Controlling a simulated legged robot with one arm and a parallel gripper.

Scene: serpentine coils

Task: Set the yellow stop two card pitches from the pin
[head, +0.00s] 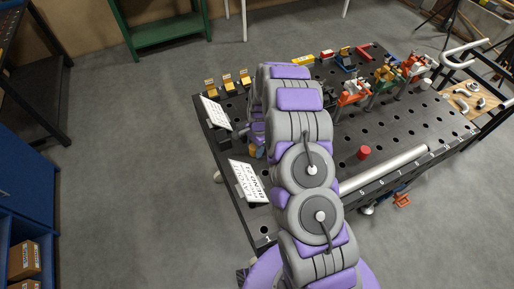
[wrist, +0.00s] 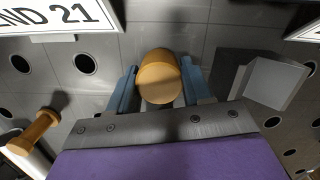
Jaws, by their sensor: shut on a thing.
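In the wrist view, my gripper (wrist: 160,88) is shut on a yellow-orange round piece, which I take as the yellow stop (wrist: 160,75). Its rounded body sits between the two blue-grey fingers, over the dark perforated table. How its lower end meets the table is hidden. An orange peg-like piece with a wider end (wrist: 35,130), possibly the pin, stands apart at the lower left. A white card reading "21" (wrist: 60,14) lies at the upper left. In the head view, my arm hides most of the gripper; two white cards (head: 215,113) (head: 248,180) are beside it.
A grey block (wrist: 270,82) stands just right of the fingers. In the head view, several yellow-topped pieces (head: 228,83) line the far left edge of the black table (head: 425,125). A red cylinder (head: 364,153) and a long pale pipe (head: 385,169) lie right of my arm; clamps crowd the back.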

